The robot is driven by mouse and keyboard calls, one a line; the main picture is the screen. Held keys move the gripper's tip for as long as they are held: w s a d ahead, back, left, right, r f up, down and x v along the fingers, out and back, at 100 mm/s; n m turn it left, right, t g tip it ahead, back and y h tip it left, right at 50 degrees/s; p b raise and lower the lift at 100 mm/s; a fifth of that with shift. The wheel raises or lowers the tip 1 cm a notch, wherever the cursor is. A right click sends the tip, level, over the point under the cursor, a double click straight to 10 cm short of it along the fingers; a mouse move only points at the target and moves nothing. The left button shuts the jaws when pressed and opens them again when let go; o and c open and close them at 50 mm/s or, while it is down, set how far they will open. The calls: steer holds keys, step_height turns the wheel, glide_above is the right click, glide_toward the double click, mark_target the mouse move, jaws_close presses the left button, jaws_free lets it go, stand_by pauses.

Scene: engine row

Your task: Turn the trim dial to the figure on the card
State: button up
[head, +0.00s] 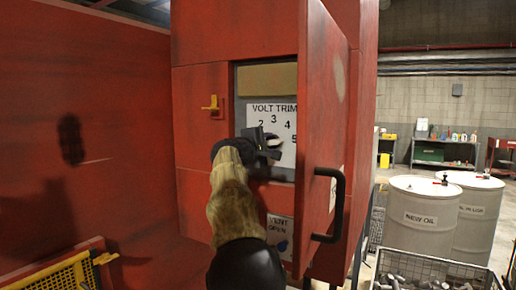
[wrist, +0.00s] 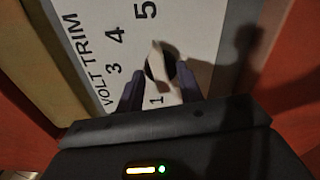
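The trim dial sits on a white plate (head: 283,112) headed VOLT TRIM, inside an open red cabinet. In the head view, figures 2, 3, 4 and 5 show, and my gripper (head: 268,146) hides the dial. In the wrist view the plate (wrist: 92,40) appears turned, with 1, 3, 4 and 5 visible. There the pale dial knob (wrist: 158,58), with a dark part beside it, lies between the two fingertips of my gripper (wrist: 160,88). Whether the fingers touch the knob is unclear. I see no card with a readable figure.
The red cabinet door (head: 324,130) stands open at right, its black handle (head: 340,205) near my arm. White drums (head: 421,218) and a wire basket (head: 430,268) stand at right.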

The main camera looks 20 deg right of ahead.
steer(key=b+v, duration=0.8)
steer(key=v, duration=0.9)
steer(key=shift+f, duration=0.1)
step_height(320, 180, down, 28)
steer(key=m+g+y, duration=0.1)
steer(key=g+y, duration=0.2)
steer(key=y, duration=0.5)
steer(key=s+a+f+m+g+y, duration=0.2)
steer(key=s+a+f+m+y, duration=0.1)
steer(key=s+f, duration=1)
steer(key=s+a+f+m+g+y, duration=0.3)
steer(key=s+f+m, duration=0.2)
steer(key=s+f, duration=0.8)
steer(key=shift+a, duration=0.35)
